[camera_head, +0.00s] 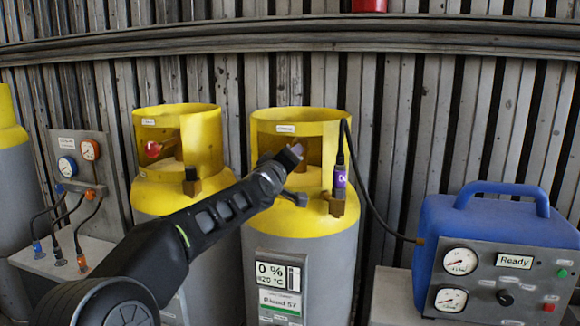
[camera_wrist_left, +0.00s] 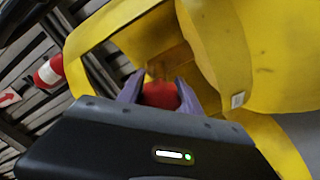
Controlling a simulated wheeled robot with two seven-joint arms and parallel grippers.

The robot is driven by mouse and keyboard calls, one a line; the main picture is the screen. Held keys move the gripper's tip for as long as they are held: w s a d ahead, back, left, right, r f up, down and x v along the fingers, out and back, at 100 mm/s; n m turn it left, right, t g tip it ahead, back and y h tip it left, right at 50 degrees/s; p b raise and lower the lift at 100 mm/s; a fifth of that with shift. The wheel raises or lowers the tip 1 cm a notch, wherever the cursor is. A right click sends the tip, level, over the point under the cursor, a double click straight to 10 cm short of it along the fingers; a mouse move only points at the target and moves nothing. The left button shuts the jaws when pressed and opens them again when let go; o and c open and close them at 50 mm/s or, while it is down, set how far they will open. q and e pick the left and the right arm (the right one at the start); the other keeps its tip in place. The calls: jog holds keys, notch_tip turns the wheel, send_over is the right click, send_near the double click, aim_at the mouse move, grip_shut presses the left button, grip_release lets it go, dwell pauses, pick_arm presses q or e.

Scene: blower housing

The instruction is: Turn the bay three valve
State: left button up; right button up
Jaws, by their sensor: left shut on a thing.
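My left gripper (camera_head: 292,155) reaches into the yellow collar of the right cylinder (camera_head: 300,225). In the left wrist view, its purple-grey fingers (camera_wrist_left: 160,95) are shut on a red valve knob (camera_wrist_left: 161,96), one on each side. An orange-brown part shows just beyond the knob. In the head view my arm and gripper hide this knob. The left cylinder (camera_head: 175,195) has its own red valve knob (camera_head: 152,149) inside its collar. I cannot read which bay each cylinder belongs to. My right gripper is not in view.
A hose with a purple-banded coupling (camera_head: 340,178) runs from the right cylinder to a blue machine (camera_head: 490,240) marked "Ready". A gauge panel (camera_head: 80,160) with hoses stands at left. The corrugated wall (camera_head: 400,110) is close behind. The collar surrounds my gripper closely.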

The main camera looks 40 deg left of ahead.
pick_arm(q)
jog(key=n+b, duration=0.1)
jog(key=n, duration=0.2)
jog(key=shift+n, duration=0.4)
jog(key=n, duration=0.2)
jog(key=shift+n, duration=0.4)
jog(key=n+b, duration=0.1)
jog(key=n, duration=0.2)
jog(key=shift+n, duration=2.3)
jog(key=o, duration=1.4)
jog(key=shift+c, duration=0.2)
